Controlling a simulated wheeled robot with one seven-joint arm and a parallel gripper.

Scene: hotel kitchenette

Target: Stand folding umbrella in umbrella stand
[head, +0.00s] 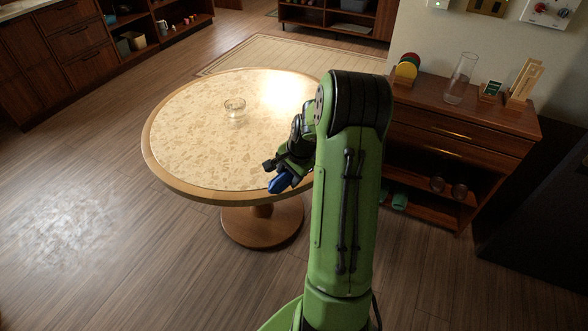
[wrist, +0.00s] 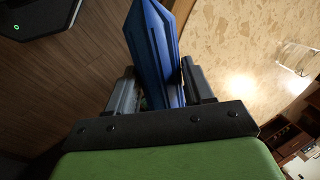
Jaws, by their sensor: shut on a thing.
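My gripper (head: 277,169) is over the front edge of the round table in the head view. It is shut on a blue folding umbrella (head: 280,182), which shows only in part below the fingers. In the wrist view the umbrella (wrist: 151,45) lies between the two fingers (wrist: 160,90) and sticks out past them, leaning slightly to the left. The far end of the umbrella is cut off by the top of the wrist view. I cannot make out an umbrella stand in either view.
The round table (head: 185,150) carries a small glass bowl (head: 234,107). A wooden cabinet (head: 460,125) at the right holds a tall glass vase (head: 460,78), coloured discs (head: 407,67) and a wooden holder (head: 523,84).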

